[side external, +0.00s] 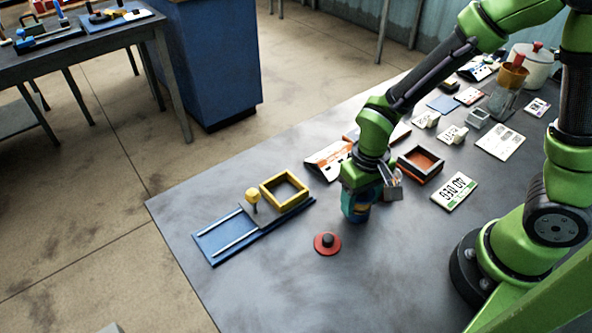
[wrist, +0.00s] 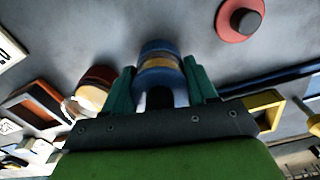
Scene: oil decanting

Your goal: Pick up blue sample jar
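The blue sample jar (wrist: 158,48) is in the wrist view, between the two teal fingers of my gripper (wrist: 160,84). It has a blue end and a pale yellowish band. Both fingers lie close against its sides, with no clear gap, and they look shut on it. In the side view my gripper (side external: 357,203) points down at the table, and its fingers and the jar are hard to separate there. I cannot tell whether the jar's base touches the table.
A red disc with a black knob (side external: 327,243) lies just in front of my gripper. A yellow square frame (side external: 284,187) and a blue railed plate (side external: 222,238) are to the left. A red-brown open box (side external: 420,163) and a number card (side external: 454,192) are to the right. The front table area is clear.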

